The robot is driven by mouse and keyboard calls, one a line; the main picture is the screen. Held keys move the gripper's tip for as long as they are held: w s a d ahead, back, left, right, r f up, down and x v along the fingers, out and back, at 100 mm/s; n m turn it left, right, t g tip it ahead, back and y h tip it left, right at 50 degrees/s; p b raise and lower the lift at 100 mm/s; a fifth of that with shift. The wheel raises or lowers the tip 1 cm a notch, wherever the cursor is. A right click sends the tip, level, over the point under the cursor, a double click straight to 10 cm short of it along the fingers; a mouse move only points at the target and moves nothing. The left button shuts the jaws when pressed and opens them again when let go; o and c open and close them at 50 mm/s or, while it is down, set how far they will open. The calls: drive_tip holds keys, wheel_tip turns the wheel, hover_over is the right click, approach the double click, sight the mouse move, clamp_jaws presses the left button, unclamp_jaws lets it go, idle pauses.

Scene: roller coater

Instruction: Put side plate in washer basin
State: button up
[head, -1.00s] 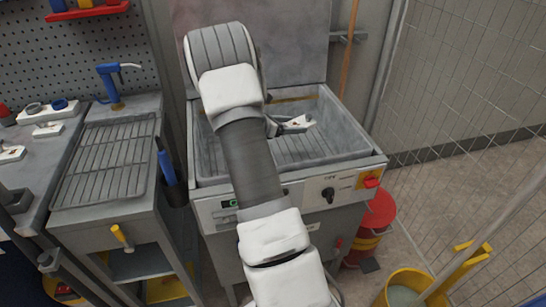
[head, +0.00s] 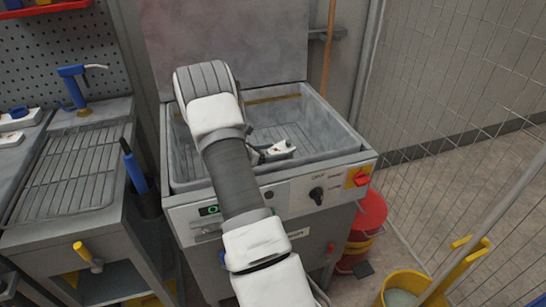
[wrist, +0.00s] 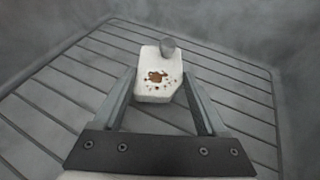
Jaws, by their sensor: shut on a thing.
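The side plate (head: 280,149) is a small whitish block with a brown stain, dark specks and a grey knob. It also shows in the wrist view (wrist: 153,88). My gripper (wrist: 158,78) is shut on it, with one finger along each side. In the head view my gripper (head: 262,153) is partly hidden by my arm. The plate is inside the outline of the open washer basin (head: 325,128), above its slatted floor. The floor (wrist: 60,112) fills most of the wrist view. I cannot tell whether the plate touches it.
The washer's raised lid (head: 235,40) stands behind the basin. Its front panel has a black knob (head: 317,194) and a red switch (head: 358,179). A sink bench (head: 70,165) stands left. A red bin (head: 370,213), yellow bucket (head: 405,285) and mesh fence (head: 455,90) are right.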

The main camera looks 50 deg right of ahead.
drive_tip(key=shift+f, duration=0.6)
drive_tip(key=shift+f, duration=0.2)
drive_tip(key=o, duration=1.4)
drive_tip(key=shift+o, duration=0.2)
drive_tip(key=shift+r, duration=0.1)
drive_tip(key=shift+r, duration=0.2)
drive_tip(key=p+v, duration=0.1)
drive_tip(key=v, duration=0.6)
drive_tip(key=shift+a, duration=0.25)
